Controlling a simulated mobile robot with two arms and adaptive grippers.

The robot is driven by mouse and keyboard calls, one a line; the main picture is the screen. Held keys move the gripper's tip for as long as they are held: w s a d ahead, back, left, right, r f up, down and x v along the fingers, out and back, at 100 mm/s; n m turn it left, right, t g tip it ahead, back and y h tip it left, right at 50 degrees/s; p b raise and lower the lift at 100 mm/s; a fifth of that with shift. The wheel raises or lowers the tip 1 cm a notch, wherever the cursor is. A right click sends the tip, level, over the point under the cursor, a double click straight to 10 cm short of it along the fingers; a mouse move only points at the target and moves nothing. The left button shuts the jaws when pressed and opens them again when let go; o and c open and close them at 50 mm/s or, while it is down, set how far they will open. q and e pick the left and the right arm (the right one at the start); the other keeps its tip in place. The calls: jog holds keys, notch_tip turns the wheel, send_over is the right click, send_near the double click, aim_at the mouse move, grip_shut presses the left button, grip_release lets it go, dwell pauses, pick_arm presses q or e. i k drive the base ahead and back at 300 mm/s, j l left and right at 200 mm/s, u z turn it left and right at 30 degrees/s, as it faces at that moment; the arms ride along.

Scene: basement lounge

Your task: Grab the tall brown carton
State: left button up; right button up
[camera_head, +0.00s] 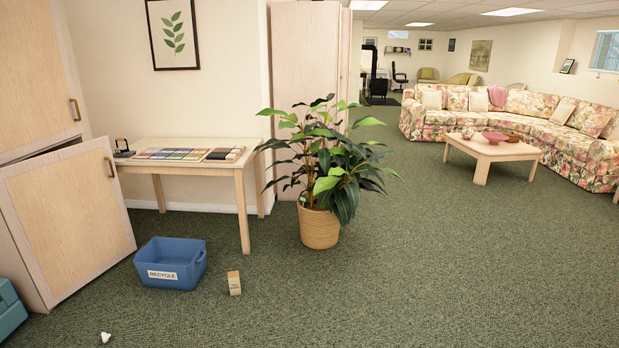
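A small upright tan-brown carton (234,283) stands on the green carpet, just right of the blue recycle bin and apart from it. It is taller than it is wide and has dark lettering on its front, too small to read. Neither of my grippers shows in the head view.
The blue recycle bin (171,264) stands left of the carton. Behind are a wooden table (199,169) and a potted plant (320,226). A cabinet door (69,221) hangs open at left. A small white object (105,337) lies in front. Carpet at right is clear.

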aim_at(235, 288)
jog(key=i+u, duration=0.1)
jog(key=i, duration=0.55)
jog(key=i+l+u, duration=0.1)
jog(key=i, duration=0.5)
jog(key=i+l+u, duration=0.1)
jog(key=i, duration=0.5)
jog(key=l, duration=0.1)
